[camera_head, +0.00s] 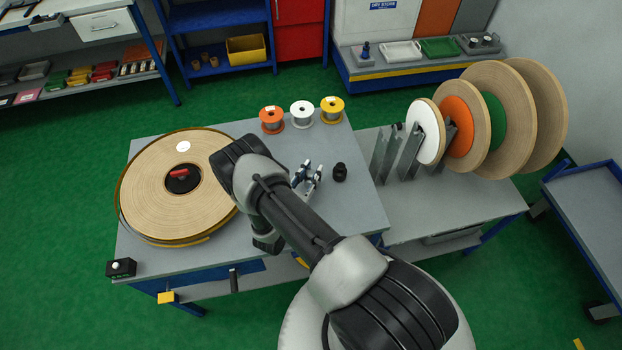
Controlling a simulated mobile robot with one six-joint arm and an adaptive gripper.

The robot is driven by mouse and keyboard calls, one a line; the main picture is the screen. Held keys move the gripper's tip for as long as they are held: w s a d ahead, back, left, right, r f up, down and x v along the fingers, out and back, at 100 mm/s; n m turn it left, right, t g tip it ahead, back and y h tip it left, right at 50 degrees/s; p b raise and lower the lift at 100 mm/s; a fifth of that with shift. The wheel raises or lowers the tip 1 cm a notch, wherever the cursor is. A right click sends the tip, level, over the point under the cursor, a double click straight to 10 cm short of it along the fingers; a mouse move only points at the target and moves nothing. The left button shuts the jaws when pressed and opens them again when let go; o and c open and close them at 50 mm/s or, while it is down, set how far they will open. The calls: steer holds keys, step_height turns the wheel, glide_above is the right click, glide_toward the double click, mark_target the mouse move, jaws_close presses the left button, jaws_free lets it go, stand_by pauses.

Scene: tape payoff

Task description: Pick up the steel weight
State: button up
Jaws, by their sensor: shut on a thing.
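My gripper (308,177) shows just past the right side of my forearm, over the grey workbench (360,210). Its pale silver-blue fingers reach up and right in the picture, and my arm hides its rear part. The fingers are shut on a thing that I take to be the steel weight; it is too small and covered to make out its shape. I cannot tell how far it is above the bench top.
A black knobbed piece (340,172) stands right of the fingers. A large tape reel (150,205) lies at the left. Orange (272,120), white (302,114) and yellow (332,110) spools line the back edge. Upright discs (540,115) fill the right-hand rack.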

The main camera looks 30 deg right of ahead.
steer(key=shift+f, duration=0.1)
jaws_close()
